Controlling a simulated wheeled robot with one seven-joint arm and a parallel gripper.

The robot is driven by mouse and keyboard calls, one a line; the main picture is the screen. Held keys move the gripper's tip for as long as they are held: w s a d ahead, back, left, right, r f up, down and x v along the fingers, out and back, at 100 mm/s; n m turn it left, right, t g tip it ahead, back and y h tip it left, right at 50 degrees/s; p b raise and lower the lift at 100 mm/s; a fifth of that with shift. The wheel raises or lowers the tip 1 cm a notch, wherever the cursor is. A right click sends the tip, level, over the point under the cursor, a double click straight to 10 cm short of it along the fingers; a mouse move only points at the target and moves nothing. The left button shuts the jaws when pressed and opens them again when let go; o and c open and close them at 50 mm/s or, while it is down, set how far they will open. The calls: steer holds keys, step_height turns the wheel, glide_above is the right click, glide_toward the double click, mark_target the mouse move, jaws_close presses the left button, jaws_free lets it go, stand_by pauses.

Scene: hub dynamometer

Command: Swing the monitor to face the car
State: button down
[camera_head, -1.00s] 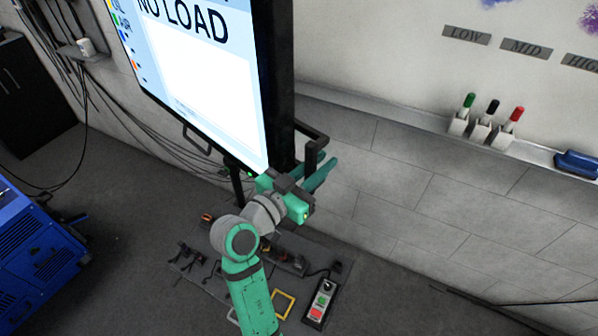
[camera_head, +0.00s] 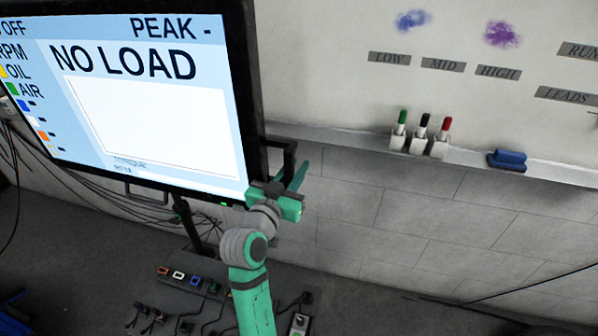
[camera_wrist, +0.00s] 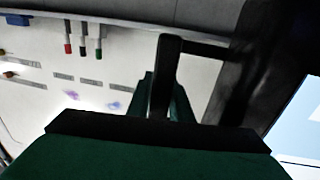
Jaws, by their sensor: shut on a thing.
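The monitor (camera_head: 150,95) fills the upper left of the head view, its lit screen reading "NO LOAD" and turned mostly toward the camera. A black handle (camera_head: 289,158) sticks out from its right edge near the lower corner. My gripper (camera_head: 292,185) is at that handle, below and right of the screen. In the wrist view the black handle bar (camera_wrist: 166,75) stands between my green fingers, and my gripper is shut on it. Part of the screen shows at the right of the wrist view. The car is not in view.
A ledge on the wall holds markers (camera_head: 422,135) and a blue eraser (camera_head: 507,159) to the right of the monitor. Cables hang behind and below the monitor. A box with coloured sockets (camera_head: 190,281) lies on the floor beneath.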

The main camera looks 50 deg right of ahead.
steer(key=shift+w+a, duration=0.35)
steer(key=shift+w, duration=0.2)
steer(key=c, duration=1.6)
jaws_free()
steer(key=shift+w, duration=0.1)
steer(key=shift+c, duration=0.2)
steer(key=shift+s, duration=0.2)
steer(key=v, duration=1)
steer(key=shift+s+a, duration=0.25)
steer(key=shift+w+a, duration=0.1)
steer(key=shift+w, duration=0.05)
